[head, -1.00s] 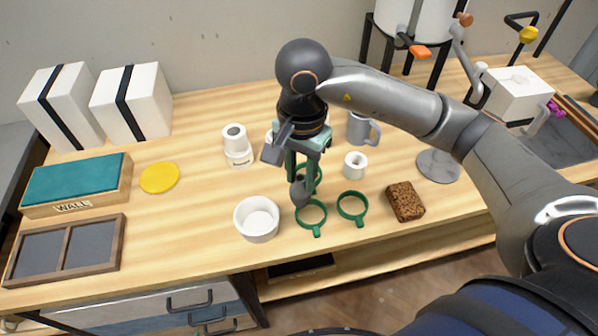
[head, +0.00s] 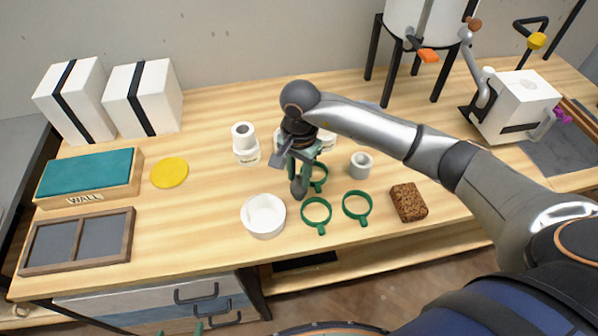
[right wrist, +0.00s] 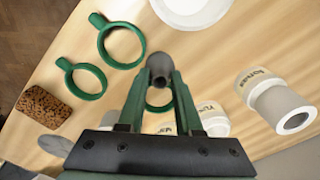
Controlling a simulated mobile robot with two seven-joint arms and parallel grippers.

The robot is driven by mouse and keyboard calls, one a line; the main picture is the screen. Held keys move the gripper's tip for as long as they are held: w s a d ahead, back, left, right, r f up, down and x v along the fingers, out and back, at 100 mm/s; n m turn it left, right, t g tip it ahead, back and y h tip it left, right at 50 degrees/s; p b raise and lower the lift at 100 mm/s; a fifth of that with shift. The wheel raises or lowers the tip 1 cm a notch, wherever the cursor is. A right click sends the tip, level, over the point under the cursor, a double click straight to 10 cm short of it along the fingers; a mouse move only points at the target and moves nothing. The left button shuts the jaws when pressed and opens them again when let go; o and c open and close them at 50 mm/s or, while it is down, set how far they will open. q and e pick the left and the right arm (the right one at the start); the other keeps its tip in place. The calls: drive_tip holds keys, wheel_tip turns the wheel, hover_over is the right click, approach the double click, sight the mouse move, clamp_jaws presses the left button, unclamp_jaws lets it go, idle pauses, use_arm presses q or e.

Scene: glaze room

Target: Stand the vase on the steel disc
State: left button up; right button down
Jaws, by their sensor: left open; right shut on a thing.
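The vase (head: 299,188) is small, dark grey and narrow-necked. My right gripper (head: 301,176) is shut on it, with green fingers around its neck. The vase also shows between the fingers in the right wrist view (right wrist: 160,66). In the head view it hangs by the green rings and right of the white bowl; its height above the table is hard to tell. The steel disc (right wrist: 55,145) is a flat grey round at the left of the right wrist view, hidden behind my right arm in the head view. Green fingertips of my left gripper (head: 182,330) show at the bottom edge, apart and empty.
Green ring holders (head: 316,210), a white bowl (head: 263,229), a brown sponge (head: 408,202) and a small pale cup (head: 361,164) stand close by. White jars (head: 245,143) are behind. A yellow disc (head: 170,172) lies left; the table between it and the bowl is clear.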

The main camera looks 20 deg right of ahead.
drive_tip(key=shift+f, duration=0.1)
drive_tip(key=c, duration=0.6)
unclamp_jaws()
